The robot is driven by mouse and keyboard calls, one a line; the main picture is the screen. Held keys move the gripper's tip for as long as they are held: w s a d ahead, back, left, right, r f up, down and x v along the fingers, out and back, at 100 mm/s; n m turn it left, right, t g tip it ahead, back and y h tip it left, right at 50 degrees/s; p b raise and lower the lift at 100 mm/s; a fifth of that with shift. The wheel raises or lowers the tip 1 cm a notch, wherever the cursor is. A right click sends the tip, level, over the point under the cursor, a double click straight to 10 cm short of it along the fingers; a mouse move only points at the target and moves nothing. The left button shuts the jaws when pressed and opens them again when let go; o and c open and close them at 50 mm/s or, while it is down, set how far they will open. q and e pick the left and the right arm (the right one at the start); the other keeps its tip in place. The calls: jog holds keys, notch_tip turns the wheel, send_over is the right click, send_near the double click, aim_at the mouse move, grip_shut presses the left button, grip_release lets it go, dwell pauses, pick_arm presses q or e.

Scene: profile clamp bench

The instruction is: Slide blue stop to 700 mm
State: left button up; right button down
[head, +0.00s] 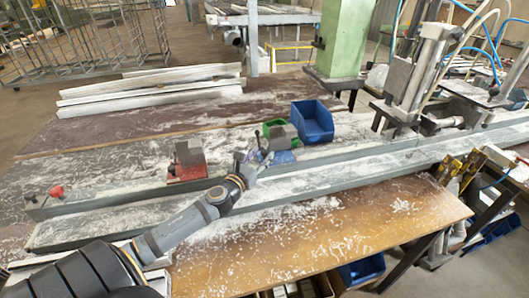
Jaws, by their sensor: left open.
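The blue stop (284,157) sits on the long grey rail (330,152) near the middle of the head view, with a grey block standing on it. My left gripper (257,158) is open and close against the left side of the blue stop. I cannot tell whether its fingers touch the stop. The arm hides part of the rail. A red stop (186,172) with a similar grey block sits further left on the rail. No scale figures are readable. My right gripper is not in view.
A red knob (56,191) is at the rail's left end. A clamp machine (410,85) stands at right. White profiles (150,88) lie at the back.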

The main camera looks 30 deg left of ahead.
pick_arm(q)
jog(key=shift+w+a+r+p, duration=0.1)
jog(key=shift+w+r+p, duration=0.15)
jog(key=shift+w+p, duration=0.3)
jog(key=shift+w+f, duration=0.25)
jog(key=shift+w, duration=0.55)
grip_shut()
